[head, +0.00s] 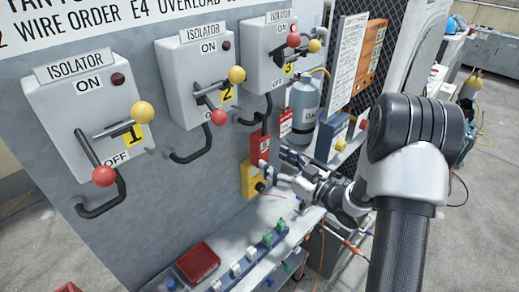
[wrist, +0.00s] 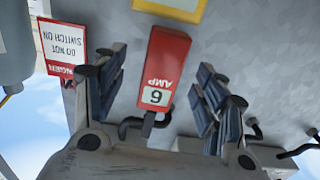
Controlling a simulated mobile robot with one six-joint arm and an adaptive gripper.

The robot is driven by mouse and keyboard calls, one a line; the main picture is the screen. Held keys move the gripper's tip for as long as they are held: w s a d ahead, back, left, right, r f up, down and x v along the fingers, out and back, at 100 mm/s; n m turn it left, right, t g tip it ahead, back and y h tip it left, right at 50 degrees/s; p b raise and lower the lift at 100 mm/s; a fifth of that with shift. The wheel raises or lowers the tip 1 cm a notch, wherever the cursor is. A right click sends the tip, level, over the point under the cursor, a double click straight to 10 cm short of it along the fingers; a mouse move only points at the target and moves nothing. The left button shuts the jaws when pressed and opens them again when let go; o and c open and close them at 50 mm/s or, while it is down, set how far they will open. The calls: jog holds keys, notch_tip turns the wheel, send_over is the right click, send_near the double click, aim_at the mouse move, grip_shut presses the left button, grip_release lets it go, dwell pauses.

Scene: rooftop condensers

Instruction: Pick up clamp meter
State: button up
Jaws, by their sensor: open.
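The clamp meter (head: 261,147) is a red device on the grey panel, under the third isolator. In the wrist view the clamp meter (wrist: 160,58) appears upside down, with AMP lettering and a pale display reading 6. My gripper (wrist: 162,75) is open, one dark padded finger on each side of the meter with visible gaps. In the head view my gripper (head: 278,172) is small, reaching toward the panel just below and right of the meter. I cannot tell how deep the meter sits between the fingers.
A yellow box (head: 252,181) sits just below the meter. Isolator levers (head: 218,117) jut from the panel. A grey gas bottle (head: 302,104) and a red-and-white danger tag (wrist: 64,48) are nearby. A red tray (head: 197,262) lies on the ledge below.

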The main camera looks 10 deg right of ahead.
aim_at(265, 155)
jog(key=x, duration=0.2)
jog(key=b+x, duration=0.1)
jog(key=x, duration=0.2)
jog(key=shift+a+r, duration=0.2)
jog(key=shift+a, duration=0.3)
jog(key=shift+w+a, duration=0.15)
jog(key=shift+w, duration=0.3)
jog(key=shift+c, duration=0.6)
jog(key=c, duration=1.3)
jog(key=shift+r, duration=0.1)
